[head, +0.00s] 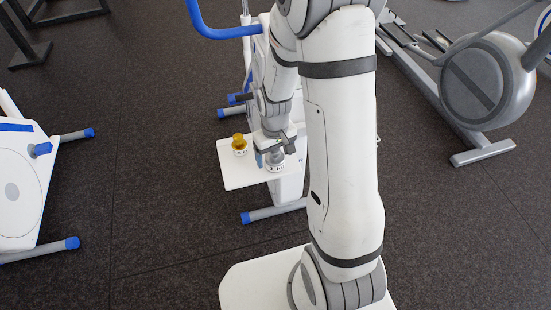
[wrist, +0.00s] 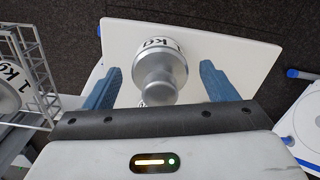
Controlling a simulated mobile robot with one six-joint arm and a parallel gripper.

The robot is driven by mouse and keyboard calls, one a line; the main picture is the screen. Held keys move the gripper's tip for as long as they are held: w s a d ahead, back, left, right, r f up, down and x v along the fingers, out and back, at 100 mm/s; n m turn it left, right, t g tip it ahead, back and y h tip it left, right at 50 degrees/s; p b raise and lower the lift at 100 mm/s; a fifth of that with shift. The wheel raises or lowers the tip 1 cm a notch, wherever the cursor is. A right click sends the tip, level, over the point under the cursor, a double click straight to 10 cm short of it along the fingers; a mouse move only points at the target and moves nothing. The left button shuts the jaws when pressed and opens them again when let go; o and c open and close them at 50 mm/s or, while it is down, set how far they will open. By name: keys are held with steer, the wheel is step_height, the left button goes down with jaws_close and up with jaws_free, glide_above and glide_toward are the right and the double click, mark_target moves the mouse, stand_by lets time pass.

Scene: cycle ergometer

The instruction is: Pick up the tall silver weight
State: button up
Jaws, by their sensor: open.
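A silver weight marked "kg" (wrist: 160,72) stands on a white platform (wrist: 225,45) in the wrist view. It also shows in the head view (head: 275,167), partly covered by my gripper (head: 268,157). In the wrist view the blue fingers of my gripper (wrist: 160,66) are apart, one on each side of the silver weight. A gap shows between the weight and each finger. Nothing is gripped.
A gold weight (head: 239,144) stands on the platform, left of the silver one in the head view. Another silver weight marked "1 kg" (wrist: 8,88) shows by a wire rack (wrist: 38,65) at the wrist view's left edge. Exercise machines stand on both sides.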

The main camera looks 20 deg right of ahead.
steer(key=shift+c, duration=0.3)
steer(key=shift+r, duration=0.1)
jaws_close()
stand_by(0.4)
